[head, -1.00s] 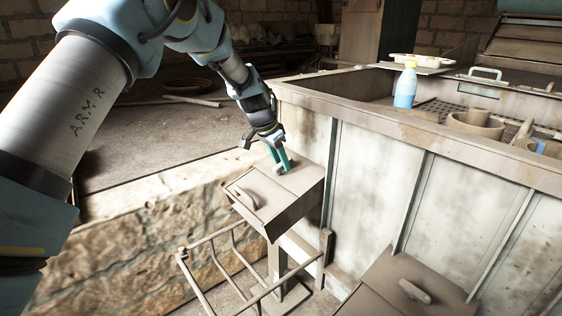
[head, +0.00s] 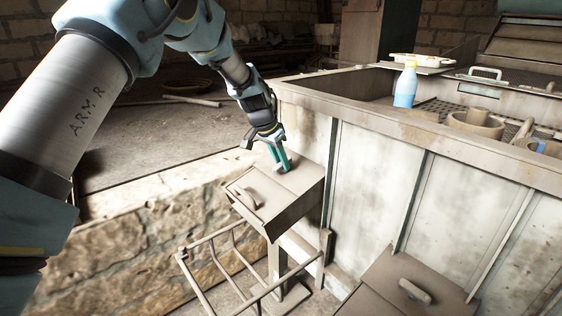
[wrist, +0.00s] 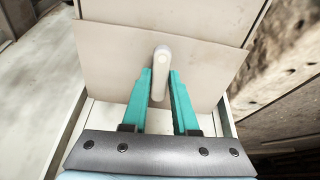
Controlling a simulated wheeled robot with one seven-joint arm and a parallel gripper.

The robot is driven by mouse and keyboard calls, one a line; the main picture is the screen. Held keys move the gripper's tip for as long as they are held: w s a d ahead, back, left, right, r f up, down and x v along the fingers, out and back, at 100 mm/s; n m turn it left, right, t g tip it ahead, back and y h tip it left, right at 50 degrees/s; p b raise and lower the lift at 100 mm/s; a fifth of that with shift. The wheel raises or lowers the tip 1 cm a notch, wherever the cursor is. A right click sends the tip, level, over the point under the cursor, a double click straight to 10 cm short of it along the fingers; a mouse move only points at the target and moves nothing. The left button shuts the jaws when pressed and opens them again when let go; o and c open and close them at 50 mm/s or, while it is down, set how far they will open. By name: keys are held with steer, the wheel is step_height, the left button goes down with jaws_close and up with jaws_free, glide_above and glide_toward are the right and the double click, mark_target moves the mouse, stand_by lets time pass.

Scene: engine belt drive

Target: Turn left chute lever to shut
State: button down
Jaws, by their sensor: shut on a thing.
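The left chute (head: 295,205) is a grey-brown metal box on the side of the large bin. Its small pale lever (wrist: 160,75) stands between my teal fingers in the wrist view, rounded at its far end. My gripper (head: 281,161) points down at the top of this chute, close to the bin wall. It is shut on the lever, with one finger on each side. In the head view the fingers mostly cover the lever. A curved handle (head: 246,198) sits on the chute's front plate.
The bin wall (head: 375,180) rises just right of my gripper. A metal rail frame (head: 215,272) stands below the chute. A second chute (head: 385,290) with a handle is at lower right. A blue bottle (head: 405,90) stands on the bin. A stone wall (head: 150,240) is at left.

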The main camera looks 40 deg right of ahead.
steer(key=n, duration=0.4)
steer(key=shift+t, duration=0.3)
steer(key=n+p, duration=0.1)
steer(key=n, duration=0.3)
steer(key=shift+n, duration=0.4)
steer(key=n+p, duration=0.1)
steer(key=n, duration=0.3)
steer(key=shift+r+n+t+y, duration=0.1)
steer(key=shift+n+t+y, duration=0.2)
steer(key=shift+y, duration=0.1)
steer(key=shift+n+p, duration=0.9)
steer(key=shift+n, duration=1)
steer(key=c, duration=0.7)
jaws_free()
